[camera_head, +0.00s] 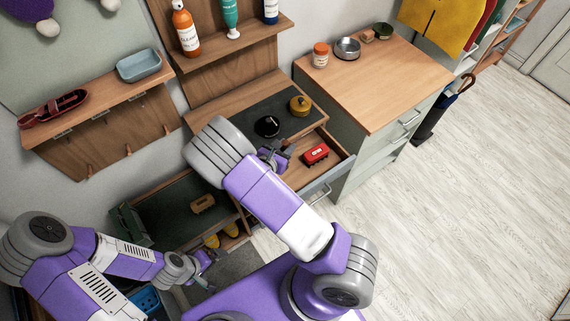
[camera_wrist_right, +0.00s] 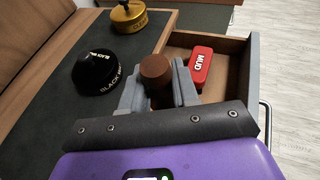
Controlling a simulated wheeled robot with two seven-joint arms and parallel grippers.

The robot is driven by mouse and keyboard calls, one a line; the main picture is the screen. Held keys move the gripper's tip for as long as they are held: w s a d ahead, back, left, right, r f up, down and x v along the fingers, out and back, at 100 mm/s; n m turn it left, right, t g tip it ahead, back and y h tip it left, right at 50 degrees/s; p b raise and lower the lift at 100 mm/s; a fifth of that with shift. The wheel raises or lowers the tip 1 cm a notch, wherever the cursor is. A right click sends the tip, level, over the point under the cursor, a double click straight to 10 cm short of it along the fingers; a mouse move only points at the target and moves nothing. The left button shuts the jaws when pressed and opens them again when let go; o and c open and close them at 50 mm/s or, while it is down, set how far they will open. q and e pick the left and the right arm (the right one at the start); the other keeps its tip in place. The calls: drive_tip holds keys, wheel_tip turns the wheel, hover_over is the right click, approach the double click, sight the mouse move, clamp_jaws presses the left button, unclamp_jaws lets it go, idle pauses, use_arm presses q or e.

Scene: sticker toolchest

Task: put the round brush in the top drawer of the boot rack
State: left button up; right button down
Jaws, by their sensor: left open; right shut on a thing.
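My right gripper (camera_head: 277,157) is shut on a brown, round-topped wooden thing, which looks like the round brush (camera_wrist_right: 156,70). In the right wrist view the gripper (camera_wrist_right: 160,88) holds it between its fingers, with its lower part hidden. It is over or beside the left part of the open top drawer (camera_head: 342,169); its exact height is unclear. The drawer also shows in the wrist view (camera_wrist_right: 235,85); a red block marked MUD (camera_wrist_right: 201,66) lies in it. The boot rack's dark top (camera_head: 245,121) is behind. My left gripper (camera_head: 206,266) is open and empty at the lower left.
A black round container (camera_wrist_right: 97,72) and a gold one (camera_wrist_right: 128,15) stand on the rack top. A light-topped cabinet (camera_head: 375,85) stands right of the drawer. A lower dark surface holds a tan block (camera_head: 202,204). The floor at right is clear.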

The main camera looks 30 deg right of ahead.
drive_tip(key=shift+s+d+f, duration=0.15)
drive_tip(key=shift+d+f, duration=0.55)
drive_tip(key=shift+d, duration=0.15)
drive_tip(key=b, duration=0.2)
hover_over(290, 169)
wheel_tip(290, 169, down, 10)
drive_tip(key=shift+f, duration=0.1)
drive_tip(key=c, duration=1.3)
unclamp_jaws()
drive_tip(key=shift+f+b, duration=0.1)
drive_tip(key=shift+b, duration=0.25)
drive_tip(key=o, duration=0.5)
drive_tip(key=shift+c, duration=0.2)
